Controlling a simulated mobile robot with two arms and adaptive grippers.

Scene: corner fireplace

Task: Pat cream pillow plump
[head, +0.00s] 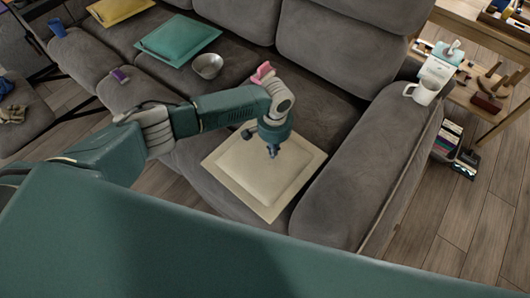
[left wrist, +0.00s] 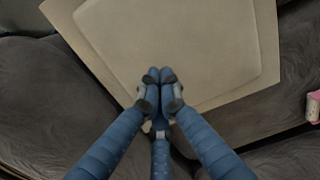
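The cream pillow (head: 250,177) lies flat on the sofa seat beside the right armrest, a square with a raised middle and a flat border. It fills the upper part of the left wrist view (left wrist: 185,40). My left gripper (head: 272,152) points down over the pillow's middle in the head view. In the left wrist view its blue fingertips (left wrist: 160,75) are together with nothing seen between them. They appear over the pillow; whether they touch it I cannot tell. My right gripper is not in view.
A teal pillow (head: 178,40), a metal bowl (head: 207,66) and a yellowish pillow (head: 118,9) are farther left on the grey sofa (head: 325,110). A pink object (head: 263,73) shows just behind my left arm. A white mug (head: 425,91) stands on the right armrest.

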